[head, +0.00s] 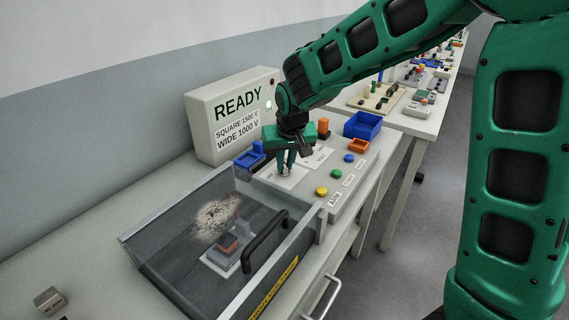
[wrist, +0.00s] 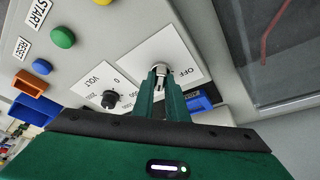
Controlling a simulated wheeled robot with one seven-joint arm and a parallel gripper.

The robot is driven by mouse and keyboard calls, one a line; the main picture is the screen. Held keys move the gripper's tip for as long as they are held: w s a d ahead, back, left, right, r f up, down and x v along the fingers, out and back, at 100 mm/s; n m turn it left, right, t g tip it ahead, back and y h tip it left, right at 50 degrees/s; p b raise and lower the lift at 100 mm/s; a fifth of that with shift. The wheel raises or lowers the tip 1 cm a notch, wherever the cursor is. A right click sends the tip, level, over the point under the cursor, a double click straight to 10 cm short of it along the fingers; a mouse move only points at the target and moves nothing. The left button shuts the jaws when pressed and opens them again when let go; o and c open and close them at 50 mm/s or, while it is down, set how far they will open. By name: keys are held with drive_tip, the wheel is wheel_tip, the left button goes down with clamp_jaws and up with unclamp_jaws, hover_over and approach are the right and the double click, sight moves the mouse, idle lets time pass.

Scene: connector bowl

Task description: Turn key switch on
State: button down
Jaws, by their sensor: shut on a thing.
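The key switch (wrist: 160,70) is a silver metal key in a round lock on a white label plate (wrist: 180,58). The word OFF shows on the plate; the rest of its lettering is hidden by my gripper. My gripper (wrist: 160,80) is shut on the key, with its green fingers on either side of it. In the head view my gripper (head: 286,172) points down onto the panel and mostly hides the key. The exact angle of the key is hard to tell.
A black VOLT knob (wrist: 110,99) sits beside the key. Yellow (head: 321,191), green (head: 337,174) and blue (head: 348,158) buttons line the panel. A clear-lidded box (head: 215,225) with a black handle stands in front. A grey box (head: 232,112) reads READY.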

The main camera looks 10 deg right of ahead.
drive_tip(key=shift+w+r+m, duration=0.15)
drive_tip(key=shift+m, duration=0.15)
drive_tip(key=c, duration=1.8)
unclamp_jaws()
drive_tip(key=shift+o, duration=0.2)
drive_tip(key=v, duration=1)
drive_tip(key=shift+r, duration=0.2)
drive_tip(key=shift+a, duration=0.1)
drive_tip(key=s+d+f+m+g+h, duration=0.1)
drive_tip(key=s+d+m, duration=0.1)
drive_tip(key=s+d, duration=0.6)
drive_tip(key=s+d+m+g+h, duration=0.1)
drive_tip(key=s+d, duration=0.4)
drive_tip(key=d, duration=0.7)
drive_tip(key=s+d+f+m+g+y, duration=0.1)
drive_tip(key=s+d+f, duration=0.1)
drive_tip(key=s, duration=0.8)
drive_tip(key=s+d+f+m+g+y, duration=0.1)
drive_tip(key=s+d, duration=0.4)
drive_tip(key=s, duration=0.5)
wheel_tip(320, 180, down, 2)
drive_tip(key=shift+d+f+m, duration=0.1)
drive_tip(key=shift+d+m, duration=0.2)
drive_tip(key=shift+m, duration=0.3)
